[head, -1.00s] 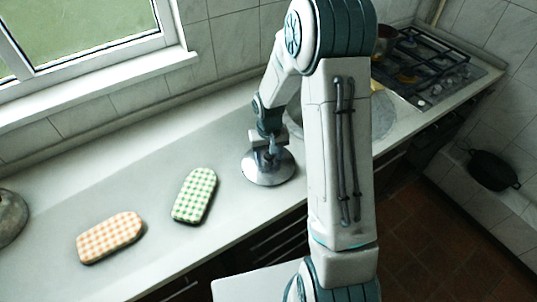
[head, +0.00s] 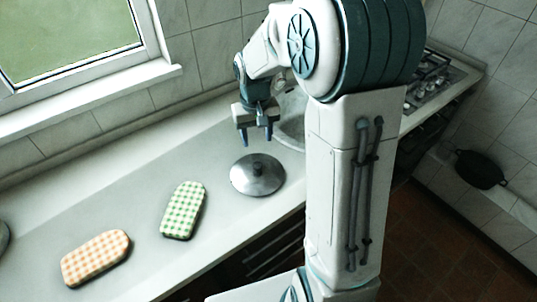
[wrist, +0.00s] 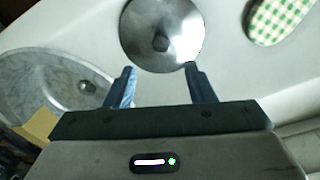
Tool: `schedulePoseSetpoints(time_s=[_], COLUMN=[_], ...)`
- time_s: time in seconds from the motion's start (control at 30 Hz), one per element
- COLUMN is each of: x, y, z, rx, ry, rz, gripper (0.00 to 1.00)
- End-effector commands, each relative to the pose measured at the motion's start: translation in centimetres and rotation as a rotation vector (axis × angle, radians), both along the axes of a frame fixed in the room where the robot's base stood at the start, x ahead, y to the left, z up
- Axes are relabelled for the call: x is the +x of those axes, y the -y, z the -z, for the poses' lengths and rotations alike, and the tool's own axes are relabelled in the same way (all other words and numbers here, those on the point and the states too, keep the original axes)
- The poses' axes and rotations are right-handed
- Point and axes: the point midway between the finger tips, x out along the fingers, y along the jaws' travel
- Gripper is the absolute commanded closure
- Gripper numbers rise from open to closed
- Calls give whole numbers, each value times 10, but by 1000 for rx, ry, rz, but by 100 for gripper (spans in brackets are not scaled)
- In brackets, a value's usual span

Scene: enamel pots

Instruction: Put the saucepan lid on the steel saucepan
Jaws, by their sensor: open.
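The saucepan lid (head: 258,178), a round shiny steel disc with a dark knob, lies on the grey counter. In the wrist view the lid (wrist: 180,45) is just beyond my fingertips. My gripper (head: 257,138) is open and empty, raised above the counter behind the lid and apart from it. Both fingers of my gripper (wrist: 160,72) show spread in the wrist view. I cannot make out the steel saucepan in the current views; my arm covers part of the counter and stove.
A green checked pad (head: 184,210) and an orange checked pad (head: 96,258) lie left of the lid. A grey basin (head: 291,128) is behind it, partly hidden by my arm. The stove (head: 432,80) and a black pan (head: 480,169) are at right. Bare counter surrounds the pads.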

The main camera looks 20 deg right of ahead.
Motion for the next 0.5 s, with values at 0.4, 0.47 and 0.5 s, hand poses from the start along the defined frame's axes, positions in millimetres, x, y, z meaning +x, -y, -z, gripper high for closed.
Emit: schedulePoseSetpoints(time_s=[0.4, 0.47, 0.5], x=[-110, -128, -139], y=[0, 0, 0], z=[-80, -85, -88], rx=[-29, -26, -22], ry=[170, 195, 212], rz=[-3, -3, -3], gripper=[51, 51, 51])
